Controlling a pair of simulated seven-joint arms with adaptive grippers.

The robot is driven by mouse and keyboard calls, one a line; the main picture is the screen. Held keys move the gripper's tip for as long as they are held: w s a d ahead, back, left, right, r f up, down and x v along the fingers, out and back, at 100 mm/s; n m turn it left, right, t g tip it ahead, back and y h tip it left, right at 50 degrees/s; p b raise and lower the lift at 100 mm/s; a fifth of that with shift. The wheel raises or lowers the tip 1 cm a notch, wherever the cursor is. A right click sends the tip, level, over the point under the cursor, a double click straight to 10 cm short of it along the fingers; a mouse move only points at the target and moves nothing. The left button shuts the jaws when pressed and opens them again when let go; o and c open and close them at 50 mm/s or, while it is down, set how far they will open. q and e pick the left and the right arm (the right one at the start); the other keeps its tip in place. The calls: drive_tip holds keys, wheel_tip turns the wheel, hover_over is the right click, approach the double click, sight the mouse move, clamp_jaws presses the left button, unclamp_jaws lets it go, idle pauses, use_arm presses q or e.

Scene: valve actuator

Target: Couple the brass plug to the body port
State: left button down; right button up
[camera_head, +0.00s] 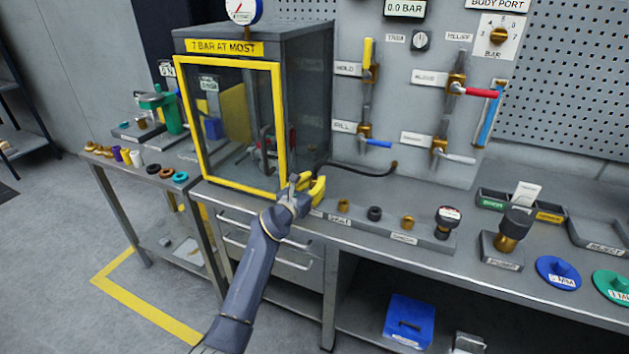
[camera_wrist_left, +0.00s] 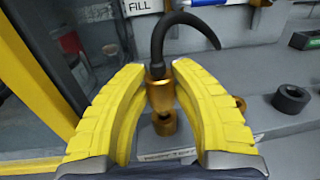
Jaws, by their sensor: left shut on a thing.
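My left gripper (camera_head: 311,187) is at the front of the bench, by the right edge of the yellow-framed cabinet. In the left wrist view its yellow fingers (camera_wrist_left: 171,95) are closed around the brass plug (camera_wrist_left: 159,93), which hangs on the end of a curved black hose (camera_wrist_left: 172,22). Just below the plug is a brass fitting (camera_wrist_left: 165,124) with a dark hole, seemingly the port. I cannot tell whether plug and fitting touch. In the head view the hose (camera_head: 365,173) runs to the back panel; plug and fitting are hidden by the fingers. My right gripper is not visible.
The cabinet's yellow frame (camera_head: 279,130) stands close at the left. The panel has red and blue valve levers (camera_head: 378,143).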

use_arm(q)
drive_tip(key=shift+f, duration=1.05)
drive_tip(key=c, duration=1.1)
unclamp_jaws()
drive_tip(key=shift+s+f, duration=0.1)
drive_tip(key=v, duration=1.2)
